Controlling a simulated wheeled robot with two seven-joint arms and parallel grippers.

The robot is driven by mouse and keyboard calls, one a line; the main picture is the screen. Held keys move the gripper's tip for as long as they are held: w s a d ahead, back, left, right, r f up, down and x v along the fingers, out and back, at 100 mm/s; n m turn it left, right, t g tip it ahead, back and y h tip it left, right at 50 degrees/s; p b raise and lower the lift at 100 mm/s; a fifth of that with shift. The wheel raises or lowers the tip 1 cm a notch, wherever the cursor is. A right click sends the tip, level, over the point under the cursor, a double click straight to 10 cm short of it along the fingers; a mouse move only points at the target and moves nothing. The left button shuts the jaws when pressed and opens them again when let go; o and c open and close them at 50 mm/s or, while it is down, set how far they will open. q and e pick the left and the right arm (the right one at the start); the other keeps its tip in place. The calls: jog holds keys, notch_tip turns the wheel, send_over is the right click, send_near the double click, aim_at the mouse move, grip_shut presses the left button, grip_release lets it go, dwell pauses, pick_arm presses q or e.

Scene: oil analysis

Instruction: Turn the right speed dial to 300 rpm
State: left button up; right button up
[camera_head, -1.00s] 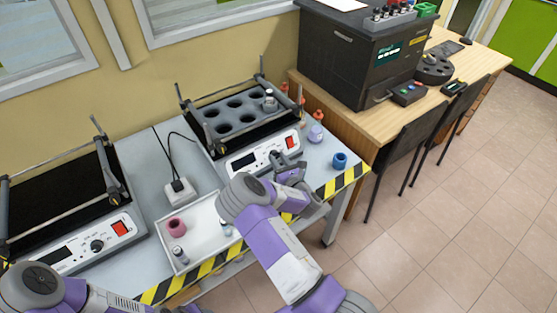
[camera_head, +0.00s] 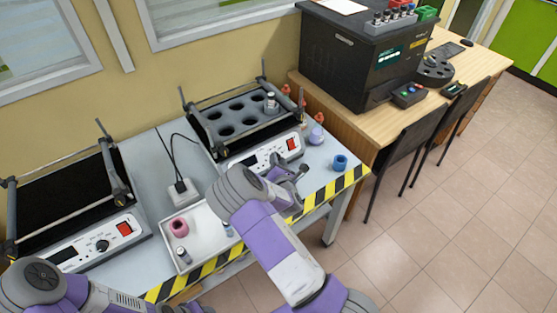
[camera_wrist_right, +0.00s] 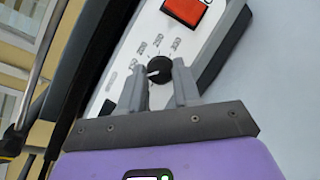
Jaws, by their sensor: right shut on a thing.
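The right shaker (camera_head: 245,120) stands at the back right of the bench, its white front panel facing me. Its black speed dial (camera_wrist_right: 159,70) shows in the wrist view below the red switch (camera_wrist_right: 186,10); in the head view my right gripper mostly covers it. My right gripper (camera_head: 276,160) is at that panel. In the wrist view its fingertips (camera_wrist_right: 160,78) are on either side of the dial, shut on it.
The left shaker (camera_head: 102,246) has a similar dial and red switch.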

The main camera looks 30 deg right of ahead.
jog(key=m+g+p, duration=0.1)
jog(key=m+g, duration=0.1)
jog(key=m, duration=0.3)
jog(key=r+m+g+y+p, duration=0.1)
jog(key=m+g+p, duration=0.1)
jog(key=m, duration=0.3)
jog(key=m+g+y+p, duration=0.1)
jog(key=m+g, duration=0.2)
jog(key=m, duration=0.3)
jog(key=shift+w+d+r+p, duration=0.15)
jog(key=shift+w+d+p, duration=0.05)
jog(key=shift+w+p, duration=0.15)
jog(key=shift+d+m+g+y+b, duration=0.15)
jog(key=shift+m+g+y+b, duration=0.35)
jog(key=shift+m+y+b, duration=0.35)
jog(key=m+y+b, duration=0.2)
jog(key=m, duration=0.1)
jog(key=shift+d, duration=0.25)
jog(key=shift+m+y+b, duration=0.95)
jog(key=shift+m+b, duration=0.4)
jog(key=shift+r, duration=0.1)
